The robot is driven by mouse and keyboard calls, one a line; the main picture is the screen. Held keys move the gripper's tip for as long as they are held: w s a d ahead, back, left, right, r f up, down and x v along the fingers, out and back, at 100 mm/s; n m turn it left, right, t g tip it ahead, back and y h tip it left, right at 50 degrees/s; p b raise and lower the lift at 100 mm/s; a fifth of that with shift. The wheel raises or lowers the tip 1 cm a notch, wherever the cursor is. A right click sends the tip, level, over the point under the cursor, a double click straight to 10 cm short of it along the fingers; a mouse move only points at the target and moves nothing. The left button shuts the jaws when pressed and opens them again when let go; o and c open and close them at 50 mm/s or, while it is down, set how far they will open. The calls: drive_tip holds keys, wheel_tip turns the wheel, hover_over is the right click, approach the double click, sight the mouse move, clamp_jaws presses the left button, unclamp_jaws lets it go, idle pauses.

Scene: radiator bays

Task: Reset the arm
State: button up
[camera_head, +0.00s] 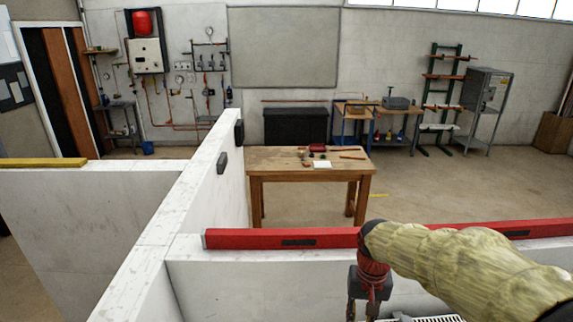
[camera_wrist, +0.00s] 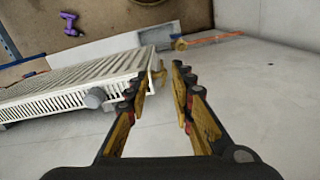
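My arm, in a pale yellow-green sleeve, reaches in from the lower right of the head view. My gripper (camera_head: 370,285) hangs from its end, in front of the low white partition wall (camera_head: 240,285) and beside the red spirit level. In the wrist view my gripper (camera_wrist: 163,92) shows two yellow-and-black fingers spread apart with nothing between them. A white radiator (camera_wrist: 75,90) with a grey knob at its near end lies left of the fingers. Only a sliver of the radiator (camera_head: 430,318) shows at the bottom edge of the head view.
A red spirit level (camera_head: 285,238) lies along the low wall's top. A taller white wall (camera_head: 190,190) runs away on the left. A wooden table (camera_head: 310,165) with small items stands beyond, with open floor around it. Purple tools (camera_wrist: 69,22) lie on the floor.

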drive_tip(key=s+f+n+t+b, duration=0.1)
drive_tip(key=s+f+t+b, duration=0.1)
drive_tip(key=s+b, duration=0.6)
drive_tip(key=s+f+n+t+b, duration=0.1)
drive_tip(key=s+f+t+b, duration=0.2)
drive_tip(key=s+b, duration=0.6)
drive_tip(key=shift+f+t+b, duration=0.3)
drive_tip(key=shift+f+b, duration=0.4)
drive_tip(key=shift+b, duration=0.2)
